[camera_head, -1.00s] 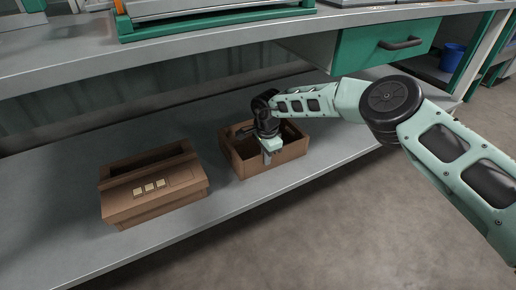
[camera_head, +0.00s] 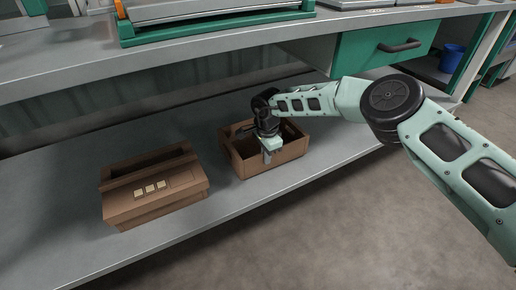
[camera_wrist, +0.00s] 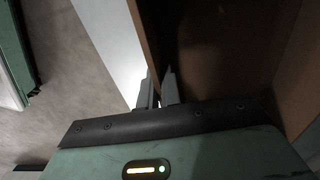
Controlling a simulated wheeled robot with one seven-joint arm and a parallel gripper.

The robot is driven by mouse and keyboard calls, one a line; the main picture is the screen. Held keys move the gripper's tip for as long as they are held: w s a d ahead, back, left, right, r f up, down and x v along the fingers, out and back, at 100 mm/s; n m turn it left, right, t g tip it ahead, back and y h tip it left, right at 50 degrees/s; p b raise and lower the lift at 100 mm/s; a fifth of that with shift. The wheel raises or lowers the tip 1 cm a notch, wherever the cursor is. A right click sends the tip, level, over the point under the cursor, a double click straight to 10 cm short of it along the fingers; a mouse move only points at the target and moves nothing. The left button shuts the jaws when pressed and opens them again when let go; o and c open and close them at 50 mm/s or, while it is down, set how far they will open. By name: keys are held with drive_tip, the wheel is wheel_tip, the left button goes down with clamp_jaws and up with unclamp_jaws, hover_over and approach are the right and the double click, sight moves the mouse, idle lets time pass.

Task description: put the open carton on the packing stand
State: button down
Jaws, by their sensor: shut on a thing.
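The open carton (camera_head: 285,159) is a brown box with no lid over its top, standing on the grey lower shelf in the head view. My gripper (camera_head: 267,157) reaches down to it and is shut on its near wall. In the wrist view my gripper (camera_wrist: 158,90) has one finger on each side of the carton wall (camera_wrist: 146,45), with the dark inside of the carton to the right. My gripper hides part of the carton's near side. I cannot pick out the packing stand for certain; a green-framed device (camera_head: 215,22) stands on the bench top.
A closed-looking brown carton (camera_head: 155,205) with small pale labels stands left of the open one on the lower shelf (camera_head: 60,235). The bench top (camera_head: 180,57) overhangs the shelf. A green drawer (camera_head: 385,50) hangs at the right. A blue bin (camera_head: 452,55) is farther back.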

drive_tip(key=shift+r+p, duration=1.35)
drive_tip(key=shift+r, duration=0.7)
drive_tip(key=shift+d, duration=0.1)
